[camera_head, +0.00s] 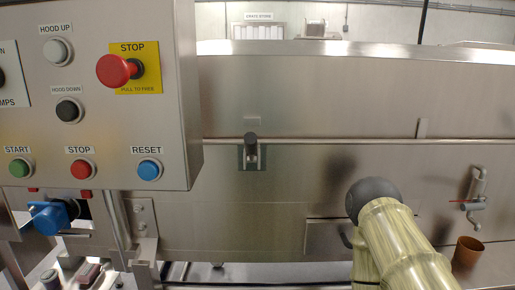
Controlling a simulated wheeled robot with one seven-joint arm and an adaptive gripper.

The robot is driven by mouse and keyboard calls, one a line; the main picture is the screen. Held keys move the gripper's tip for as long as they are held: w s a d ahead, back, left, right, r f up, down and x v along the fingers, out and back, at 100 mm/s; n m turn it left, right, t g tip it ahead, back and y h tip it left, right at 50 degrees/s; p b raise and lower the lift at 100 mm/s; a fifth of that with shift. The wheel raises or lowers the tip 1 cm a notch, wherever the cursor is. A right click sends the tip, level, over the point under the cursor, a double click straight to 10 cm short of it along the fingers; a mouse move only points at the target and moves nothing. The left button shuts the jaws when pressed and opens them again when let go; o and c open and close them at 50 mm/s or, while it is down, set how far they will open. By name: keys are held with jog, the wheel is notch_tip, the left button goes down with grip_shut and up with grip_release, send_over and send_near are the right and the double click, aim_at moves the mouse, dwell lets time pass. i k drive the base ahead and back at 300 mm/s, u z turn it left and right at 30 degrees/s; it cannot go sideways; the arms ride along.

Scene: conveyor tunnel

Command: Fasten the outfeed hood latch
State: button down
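A small latch (251,150) with a dark upright knob sits on a plate at the rail below the steel hood (300,95), near the middle of the view. Whether it is fastened cannot be told. I cannot tell if it is the outfeed one. My arm, pale green with a dark rounded joint, rises at the lower right in front of the steel side panel, well to the right of the latch. My gripper is not visible in this view.
A control box (100,95) with a red stop button (114,70) and several other buttons fills the upper left. A blue fitting (50,216) sits below it. A valve pipe (476,190) and brown cup (467,252) are at the right. The panel around the latch is clear.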

aim_at(250, 138)
jog(key=z, duration=2.45)
jog(key=k, duration=0.8)
jog(key=u, duration=1.85)
